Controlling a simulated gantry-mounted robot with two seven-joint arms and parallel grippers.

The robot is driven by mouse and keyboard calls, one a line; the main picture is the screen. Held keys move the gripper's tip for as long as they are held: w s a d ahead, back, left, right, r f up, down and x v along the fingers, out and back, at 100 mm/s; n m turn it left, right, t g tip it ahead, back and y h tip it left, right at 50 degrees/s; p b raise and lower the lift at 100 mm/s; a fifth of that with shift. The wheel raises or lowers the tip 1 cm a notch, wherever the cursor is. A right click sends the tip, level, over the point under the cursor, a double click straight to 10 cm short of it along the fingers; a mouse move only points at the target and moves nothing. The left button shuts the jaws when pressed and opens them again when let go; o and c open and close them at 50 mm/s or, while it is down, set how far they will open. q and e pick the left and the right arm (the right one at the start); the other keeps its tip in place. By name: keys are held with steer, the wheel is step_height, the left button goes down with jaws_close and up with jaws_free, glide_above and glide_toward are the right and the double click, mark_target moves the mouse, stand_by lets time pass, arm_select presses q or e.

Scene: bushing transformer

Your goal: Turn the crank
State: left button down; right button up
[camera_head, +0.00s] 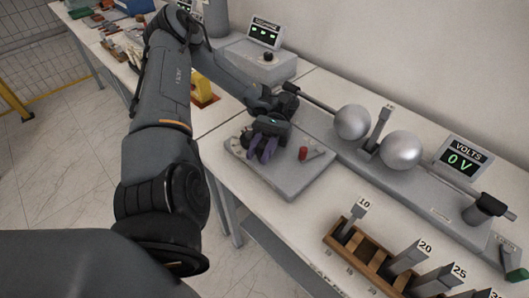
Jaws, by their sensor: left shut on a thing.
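My left gripper (264,155) is over the left part of a flat grey control box (290,182) on the bench. Its purple fingers point down and are shut on the crank, which the fingers and gripper body hide almost wholly. Part of a pale dial with dark marks shows just left of the fingers. A red knob (303,153) stands upright on the same box, right of the gripper and apart from it. My right gripper is not in view.
Behind the box, two metal spheres (352,122) sit on rods over a long grey base. A display (460,157) reads 0 V. A wooden rack (333,244) with numbered blocks stands at the front right. Tools and a yellow object (203,88) lie farther left.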

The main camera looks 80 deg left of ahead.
arm_select(q)
steer(key=shift+s+a, duration=0.1)
steer(key=c, duration=1.2)
jaws_free()
steer(key=shift+o, duration=1.2)
steer(key=shift+s+a, duration=0.15)
steer(key=shift+a, duration=0.1)
steer(key=shift+s+a+r, duration=0.1)
steer(key=shift+a, duration=0.05)
steer(key=shift+w+d, duration=0.2)
steer(key=shift+d, duration=0.1)
steer(key=shift+r+p, duration=0.35)
steer(key=shift+r, duration=0.1)
step_height(320, 180, up, 4)
steer(key=p, duration=0.3)
steer(key=shift+a, duration=0.1)
steer(key=w+d+r+p, duration=0.1)
steer(key=w+d+r, duration=0.5)
steer(key=d, duration=0.3)
steer(key=shift+w+d, duration=0.2)
steer(key=shift+w, duration=0.3)
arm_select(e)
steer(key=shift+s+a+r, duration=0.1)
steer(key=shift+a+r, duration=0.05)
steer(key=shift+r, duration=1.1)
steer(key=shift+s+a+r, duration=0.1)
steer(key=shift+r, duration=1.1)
